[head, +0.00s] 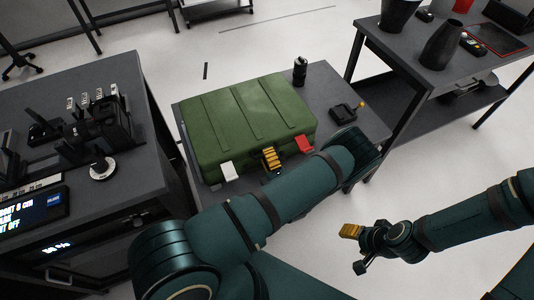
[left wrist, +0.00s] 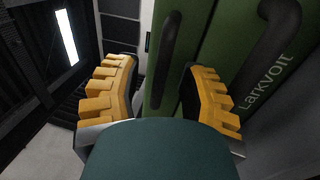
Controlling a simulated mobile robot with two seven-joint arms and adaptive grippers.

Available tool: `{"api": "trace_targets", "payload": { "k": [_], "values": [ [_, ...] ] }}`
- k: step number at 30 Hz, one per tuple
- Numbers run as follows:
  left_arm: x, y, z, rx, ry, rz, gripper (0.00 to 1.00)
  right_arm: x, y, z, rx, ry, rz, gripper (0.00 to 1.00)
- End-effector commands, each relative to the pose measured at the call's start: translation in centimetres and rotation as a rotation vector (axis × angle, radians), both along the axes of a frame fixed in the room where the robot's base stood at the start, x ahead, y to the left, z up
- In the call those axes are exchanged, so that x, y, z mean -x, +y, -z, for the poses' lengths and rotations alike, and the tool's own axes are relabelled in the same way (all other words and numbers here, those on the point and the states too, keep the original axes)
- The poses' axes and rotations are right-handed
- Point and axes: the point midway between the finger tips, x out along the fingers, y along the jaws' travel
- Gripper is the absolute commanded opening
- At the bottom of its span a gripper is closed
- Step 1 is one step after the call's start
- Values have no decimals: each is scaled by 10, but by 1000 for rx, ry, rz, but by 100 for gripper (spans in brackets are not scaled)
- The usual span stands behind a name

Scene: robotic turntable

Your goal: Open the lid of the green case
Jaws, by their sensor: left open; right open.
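The green case (head: 245,115) lies with its lid shut on a small dark table. A white tab (head: 229,171) and a red tab (head: 304,144) show along its near edge. My left gripper (head: 271,160) is at this edge between the tabs, open. In the left wrist view its yellow fingers (left wrist: 160,90) are spread, with a black handle (left wrist: 166,50) on the green side lying ahead between them. I cannot tell whether they touch it. A second black bar (left wrist: 272,45) is to the right. My right gripper (head: 352,232) is open and empty, away from the case.
A black bottle (head: 300,72) and a small black device (head: 343,114) stand on the small table (head: 335,80) behind and right of the case. A dark bench (head: 130,185) with equipment is close on the left. Another table (head: 385,45) stands at the right.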

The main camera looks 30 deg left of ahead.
Motion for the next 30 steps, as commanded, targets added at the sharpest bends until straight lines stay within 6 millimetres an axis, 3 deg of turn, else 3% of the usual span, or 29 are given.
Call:
{"api": "trace_targets", "payload": {
  "k": [11, 14, 15, 23, 30],
  "values": [
    [-3, 3, -1, 0, 0, 0, 41, 0, 0, 0, 0, 1, 0, 57],
    [-2, 3, -1, 0, 0, 0, 5, 0, 0, 0, 0, 1, 0, 57],
    [-2, 3, -1, 0, 0, 0, 0, 0, 0, 0, 0, 1, 0, 57],
    [-3, 2, -3, 2, 2, 0, 0, 0, 0, -2, 0, 0, 0, 57],
    [-5, -7, -23, 36, 26, 2, 0, -3, -1, -19, 2, -7, 6, 57]
  ]
}}
